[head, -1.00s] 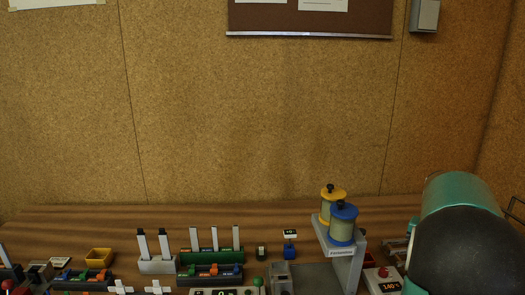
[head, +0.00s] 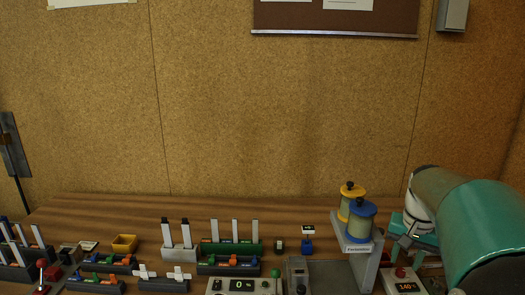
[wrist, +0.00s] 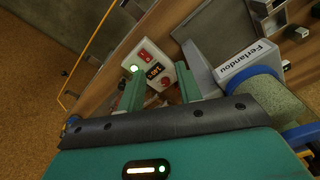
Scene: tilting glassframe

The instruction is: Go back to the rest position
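My arm, teal with dark ends, reaches in from the right of the head view. In the wrist view my gripper (wrist: 160,91) shows two green fingers standing well apart, with nothing held between them. My arm hides part of the bench's right end.
A grey stand (head: 366,262) with yellow (head: 350,199) and blue (head: 361,222) capped cylinders stands close left of my arm; it is also close right in the wrist view (wrist: 247,66). Racks, sliders and a yellow bin (head: 124,244) fill the bench leftward. Cork wall stands behind.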

